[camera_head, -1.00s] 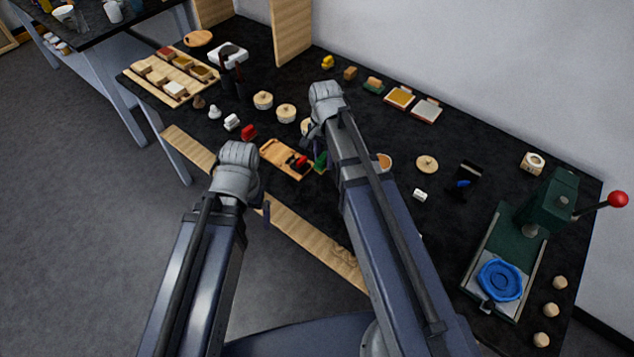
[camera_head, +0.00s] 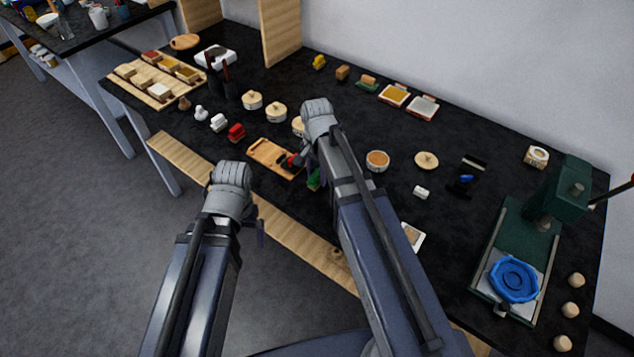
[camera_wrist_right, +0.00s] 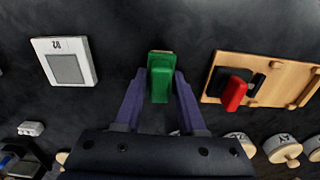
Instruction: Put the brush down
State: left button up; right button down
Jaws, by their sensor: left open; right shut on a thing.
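The brush is a small green block with a thin tan edge; it is in the right wrist view (camera_wrist_right: 160,78), between the two fingers of my right gripper (camera_wrist_right: 161,88). In the head view the brush shows as a green patch (camera_head: 314,180) beside my right arm, near the wooden tray. My right gripper (camera_head: 312,168) is shut on it, its fingers mostly hidden there by the arm. Whether the brush touches the table cannot be told. My left gripper (camera_head: 260,232) is open and empty at the table's front edge, its fingers partly hidden by its wrist.
The wooden tray (camera_wrist_right: 218,82) holds a red-handled piece on a black pad. A white framed square (camera_wrist_right: 88,62) lies on the other side of the brush, with bare black table (camera_wrist_right: 120,50) between. Round lidded tins (camera_head: 276,112) stand behind the tray. A green press (camera_head: 520,235) stands at right.

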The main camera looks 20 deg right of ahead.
aim_at(317, 172)
pick_arm(q)
jog(key=shift+f, duration=0.6)
pick_arm(e)
jog(key=shift+f, duration=0.55)
jog(key=shift+f, duration=0.1)
jog(key=shift+f+b, duration=0.15)
jog(key=shift+b, duration=0.2)
pick_arm(q)
jog(key=shift+f, duration=0.15)
pick_arm(e)
jog(key=c, duration=0.5)
grip_release()
pick_arm(q)
notch_tip(317, 172, up, 12)
jog(key=p, duration=1.2)
jog(key=shift+r+p, duration=0.2)
jog(key=shift+p, duration=0.1)
pick_arm(e)
notch_tip(317, 172, up, 13)
jog(key=shift+f, duration=0.2)
pick_arm(q)
jog(key=shift+f, duration=0.1)
pick_arm(e)
jog(key=shift+f, duration=0.15)
pick_arm(q)
notch_tip(317, 172, down, 12)
jog(key=b, duration=1.2)
pick_arm(e)
notch_tip(317, 172, down, 12)
jog(key=shift+r, duration=0.1)
